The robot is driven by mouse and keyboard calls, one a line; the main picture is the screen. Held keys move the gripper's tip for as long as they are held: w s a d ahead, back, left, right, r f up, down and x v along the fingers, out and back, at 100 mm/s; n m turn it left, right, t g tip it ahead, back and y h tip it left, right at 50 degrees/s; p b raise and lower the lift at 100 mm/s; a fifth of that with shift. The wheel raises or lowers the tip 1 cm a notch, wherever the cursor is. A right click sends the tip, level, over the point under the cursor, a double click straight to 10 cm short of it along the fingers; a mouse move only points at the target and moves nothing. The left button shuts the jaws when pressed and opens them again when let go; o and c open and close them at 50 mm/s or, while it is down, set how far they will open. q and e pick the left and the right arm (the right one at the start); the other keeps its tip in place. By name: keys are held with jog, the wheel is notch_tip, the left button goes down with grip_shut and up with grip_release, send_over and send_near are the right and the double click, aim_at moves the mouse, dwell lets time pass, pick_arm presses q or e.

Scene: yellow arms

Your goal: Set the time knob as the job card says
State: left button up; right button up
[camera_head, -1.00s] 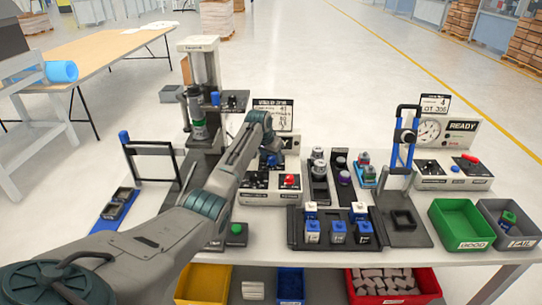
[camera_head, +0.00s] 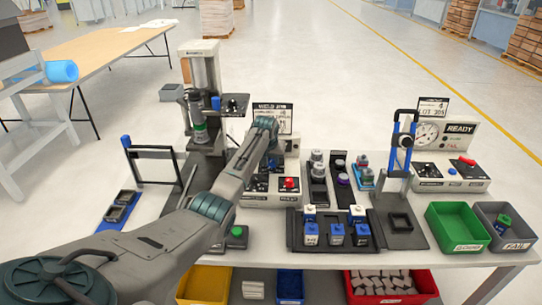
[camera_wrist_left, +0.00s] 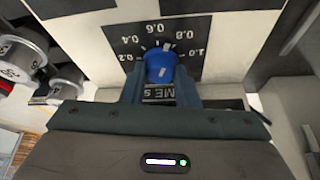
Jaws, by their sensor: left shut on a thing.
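The blue time knob (camera_wrist_left: 160,64) sits on a black dial plate (camera_wrist_left: 205,40) in the left wrist view. Dial marks 0.4, 0.6, 0.8 and 1.0 and part of the word TIME show around it. A pale mark is on the knob, but its exact setting is hard to tell. My left gripper (camera_wrist_left: 160,80) is shut on the knob, one finger on each side. In the head view my left gripper (camera_head: 271,152) reaches the weld control box (camera_head: 268,201) and hides the knob. The job card (camera_head: 283,112) stands behind it, partly covered by my arm; its values are too blurred to read.
A red button (camera_head: 289,183) is beside the gripper on the control box. The weld press (camera_head: 203,90) stands to its left. A rack of blue and white parts (camera_head: 297,242) lies right in front. A green bin (camera_head: 459,227) and grey bin (camera_head: 508,242) stand far right.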

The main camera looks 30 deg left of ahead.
pick_arm(q)
jog(key=shift+r+n+y+p, duration=0.1)
jog(key=shift+n+y+p, duration=0.3)
jog(key=shift+n, duration=0.8)
jog(key=shift+d+n+g+y, duration=0.1)
jog(key=shift+n+g+y, duration=0.3)
jog(key=shift+n, duration=0.6)
jog(key=o, duration=1)
jog(key=shift+c, duration=0.2)
jog(key=b+v, duration=0.2)
jog(key=v, duration=0.8)
jog(key=shift+r, duration=0.35)
